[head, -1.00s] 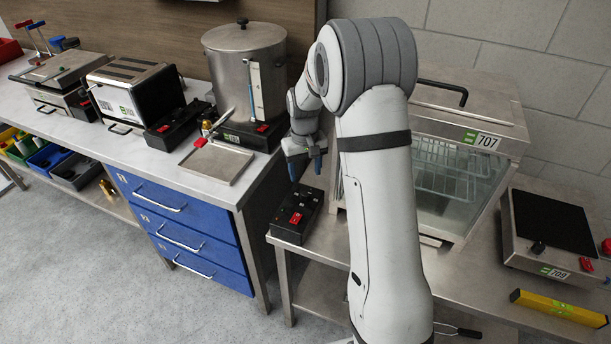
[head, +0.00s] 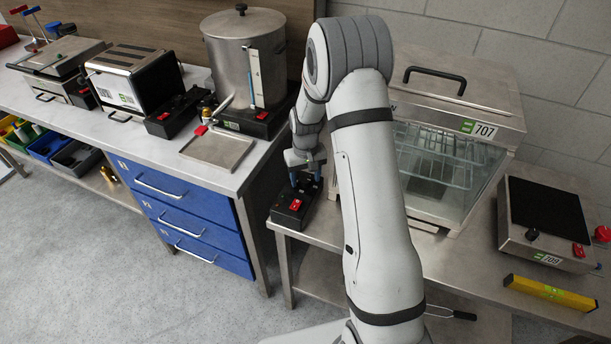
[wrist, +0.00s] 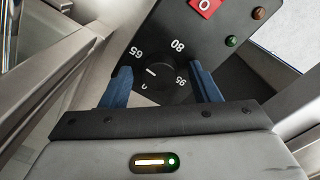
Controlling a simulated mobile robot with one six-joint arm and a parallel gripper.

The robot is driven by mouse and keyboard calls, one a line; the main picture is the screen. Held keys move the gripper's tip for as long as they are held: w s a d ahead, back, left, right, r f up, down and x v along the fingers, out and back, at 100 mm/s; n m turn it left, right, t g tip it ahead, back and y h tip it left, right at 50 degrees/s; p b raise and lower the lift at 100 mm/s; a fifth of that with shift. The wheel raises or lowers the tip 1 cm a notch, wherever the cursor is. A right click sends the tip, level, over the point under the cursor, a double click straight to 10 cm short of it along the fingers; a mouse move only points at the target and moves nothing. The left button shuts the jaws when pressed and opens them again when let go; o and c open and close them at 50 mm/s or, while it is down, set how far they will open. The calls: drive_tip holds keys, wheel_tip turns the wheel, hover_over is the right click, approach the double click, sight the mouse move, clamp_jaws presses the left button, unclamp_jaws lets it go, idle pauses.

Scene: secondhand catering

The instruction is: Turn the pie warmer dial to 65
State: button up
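The pie warmer (head: 440,170), a steel and glass cabinet labelled 707, stands right of my arm in the head view. Its black control box (head: 291,212), with a red switch, is at its left. In the wrist view the box's black dial (wrist: 165,72) shows printed 65, 80 and 95. Its short white pointer line is on the dial's left side, near but slightly below the 65 direction. My gripper (wrist: 162,84) is open, with one blue finger on each side of the dial and gaps visible. In the head view my gripper (head: 307,178) is low over the box.
A red switch marked 0 (wrist: 206,5) and small indicator lights are beside the dial. A steel urn (head: 245,70) and a tray (head: 218,150) stand on the left counter. A scale-like unit labelled 709 (head: 545,225) and a yellow level (head: 548,292) are at right.

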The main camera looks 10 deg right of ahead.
sight(306, 178)
drive_tip(key=c, duration=1)
drive_tip(key=shift+o, duration=0.2)
drive_tip(key=shift+f+n+b, duration=0.1)
drive_tip(key=shift+n+b, duration=0.3)
drive_tip(key=shift+b, duration=0.25)
drive_tip(key=o, duration=1)
drive_tip(key=shift+r+b, duration=0.55)
drive_tip(key=shift+r, duration=3.45)
